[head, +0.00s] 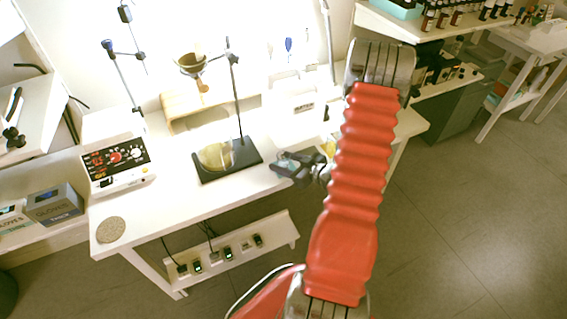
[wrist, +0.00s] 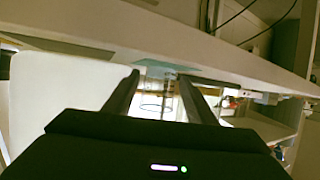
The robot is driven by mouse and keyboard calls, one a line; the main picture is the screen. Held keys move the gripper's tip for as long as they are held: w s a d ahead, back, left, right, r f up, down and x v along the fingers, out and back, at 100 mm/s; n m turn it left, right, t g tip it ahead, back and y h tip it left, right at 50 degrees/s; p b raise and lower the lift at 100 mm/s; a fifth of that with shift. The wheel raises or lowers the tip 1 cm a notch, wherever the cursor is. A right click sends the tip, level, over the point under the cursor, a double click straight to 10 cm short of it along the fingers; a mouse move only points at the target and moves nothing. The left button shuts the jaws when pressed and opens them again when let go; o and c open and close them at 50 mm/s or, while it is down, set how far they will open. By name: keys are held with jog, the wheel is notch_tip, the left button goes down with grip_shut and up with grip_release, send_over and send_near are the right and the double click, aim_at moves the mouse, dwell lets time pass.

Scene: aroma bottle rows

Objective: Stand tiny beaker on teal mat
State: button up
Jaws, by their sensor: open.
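My gripper (wrist: 160,76) shows in the wrist view with its two dark fingers apart and nothing clearly held. Between the fingers is a clear, glass-like shape (wrist: 157,106) with a thin dark rounded outline; I cannot tell whether it is the tiny beaker. Just beyond the fingertips lies a pale teal patch (wrist: 166,66), perhaps the teal mat. In the head view I cannot make out the tiny beaker or surely tell the teal mat.
The white bench (head: 190,190) carries a control box (head: 118,162), a round coaster (head: 110,230) and a dark-based stand (head: 228,160) with a funnel. A teal tray-like thing (head: 397,9) and dark bottles (head: 443,17) stand on the back shelf. The floor at right is clear.

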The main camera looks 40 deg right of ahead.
jog(key=v, duration=1.2)
jog(key=shift+w, duration=0.1)
dwell(0.5)
